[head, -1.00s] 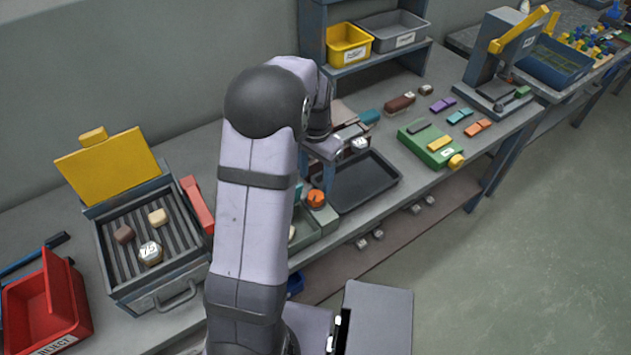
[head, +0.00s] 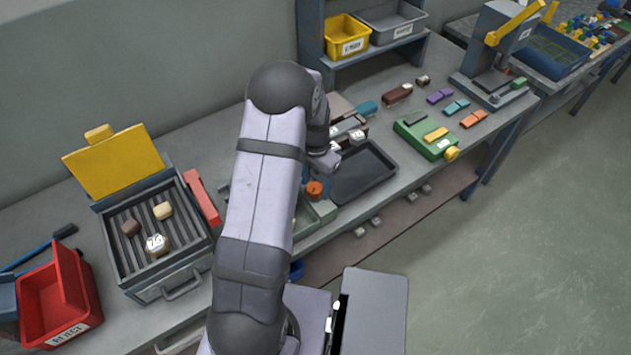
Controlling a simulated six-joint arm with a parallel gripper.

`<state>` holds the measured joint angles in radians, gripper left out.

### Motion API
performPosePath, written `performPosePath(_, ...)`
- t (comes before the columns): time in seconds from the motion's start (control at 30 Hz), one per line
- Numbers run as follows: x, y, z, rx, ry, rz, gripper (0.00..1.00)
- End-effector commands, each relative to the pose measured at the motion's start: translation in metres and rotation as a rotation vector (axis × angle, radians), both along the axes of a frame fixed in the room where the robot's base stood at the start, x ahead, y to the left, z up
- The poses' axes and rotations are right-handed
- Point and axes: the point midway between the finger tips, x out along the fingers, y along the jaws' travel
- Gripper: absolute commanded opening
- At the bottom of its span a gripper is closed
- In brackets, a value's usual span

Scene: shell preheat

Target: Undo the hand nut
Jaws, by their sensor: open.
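An orange round knob (head: 314,190), which looks like the hand nut, stands on a grey-green fixture (head: 326,212) at the middle of the bench. My arm hides the fixture's left part. My gripper (head: 328,162) is just above and behind the orange knob, apart from it as far as I can see. It is small and partly covered by my wrist; it looks open, with nothing seen between its fingers. A yellow round knob (head: 452,153) sits on the front corner of a green fixture (head: 416,136) further right.
A black tray (head: 372,182) lies right of the orange knob. A grill box (head: 128,262) with its yellow lid (head: 114,165) raised and a red bin (head: 60,300) are at left. Shelf bins (head: 347,47) stand behind. Bare bench lies around the coloured blocks.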

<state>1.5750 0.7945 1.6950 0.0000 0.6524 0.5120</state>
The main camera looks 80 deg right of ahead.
Motion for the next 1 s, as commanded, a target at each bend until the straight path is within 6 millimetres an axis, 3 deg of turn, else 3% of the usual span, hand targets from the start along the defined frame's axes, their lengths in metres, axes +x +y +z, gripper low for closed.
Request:
performPosePath(0.4, 0.0000, 0.0000, -0.0065, 0.000, 0.000, 0.000, 0.53)
performPosePath(0.57, 0.0000, 0.0000, -0.0063, 0.000, 0.000, 0.000, 0.15)
performPosePath(0.6, 0.0000, 0.0000, -0.0062, 0.000, 0.000, 0.000, 0.12)
performPosePath(0.77, 0.0000, -0.0001, -0.0066, -0.001, 0.000, 0.020, 0.12)
performPosePath(1.0, 0.0007, -0.0011, -0.0067, -0.002, 0.000, 0.193, 0.12)
